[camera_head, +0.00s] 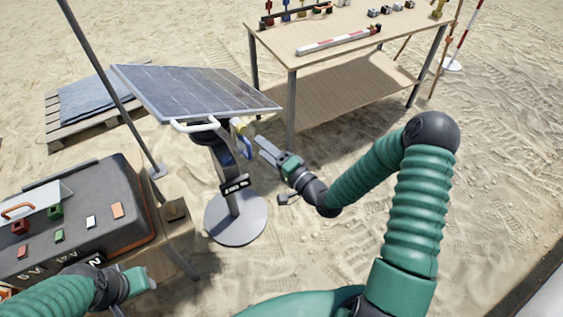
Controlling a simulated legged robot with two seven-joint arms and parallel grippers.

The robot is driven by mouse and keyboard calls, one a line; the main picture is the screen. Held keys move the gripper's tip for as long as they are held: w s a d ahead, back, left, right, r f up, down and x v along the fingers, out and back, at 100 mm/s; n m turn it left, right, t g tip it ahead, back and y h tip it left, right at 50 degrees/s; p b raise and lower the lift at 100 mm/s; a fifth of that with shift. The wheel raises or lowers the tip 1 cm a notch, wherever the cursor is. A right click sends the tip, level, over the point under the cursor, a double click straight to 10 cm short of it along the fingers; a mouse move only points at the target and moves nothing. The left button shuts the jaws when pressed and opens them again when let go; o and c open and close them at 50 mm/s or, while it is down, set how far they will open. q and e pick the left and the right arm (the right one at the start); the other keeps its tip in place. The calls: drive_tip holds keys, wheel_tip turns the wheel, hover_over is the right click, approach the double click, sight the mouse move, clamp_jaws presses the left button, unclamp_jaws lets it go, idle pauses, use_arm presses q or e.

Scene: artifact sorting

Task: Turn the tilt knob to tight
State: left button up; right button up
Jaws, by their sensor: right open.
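A solar panel (190,90) stands tilted on a dark post with a round grey base (236,222). A white handle (194,125) runs along its front edge. Under the panel's right side is a small yellowish knob-like part (241,130), with a blue part (247,149) just below it. I cannot tell for certain which is the tilt knob, nor read its setting. My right gripper (263,147) is open, just right of these parts, pointing at them; contact cannot be made out. My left gripper (146,279) is low at the left, away from the panel; its jaw opening is unclear.
A dark case (75,215) with coloured blocks and a white panel stands at the left. A wooden table (350,55) with tools is behind. A slanted dark pole (105,75) rises left of the panel. A pallet (60,135) lies far left.

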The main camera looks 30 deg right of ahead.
drive_tip(key=v, duration=0.8)
drive_tip(key=shift+s, duration=0.3)
drive_tip(key=shift+d+r, duration=0.1)
drive_tip(key=shift+d, duration=0.05)
wheel_tip(320, 180, down, 8)
drive_tip(key=s+n+g+h, duration=0.3)
drive_tip(key=n+g+h, duration=0.1)
drive_tip(key=n+g, duration=0.55)
drive_tip(key=s+a+r+n+g, duration=0.1)
drive_tip(key=s+a+r+g, duration=0.1)
drive_tip(key=s, duration=0.3)
drive_tip(key=s+a+r+n+g+h, duration=0.1)
drive_tip(key=s+a+r+n+g, duration=0.1)
drive_tip(key=s, duration=0.3)
drive_tip(key=shift+s+a+r+g, duration=0.2)
drive_tip(key=shift+a+r+g, duration=0.15)
drive_tip(key=shift+r+g, duration=0.4)
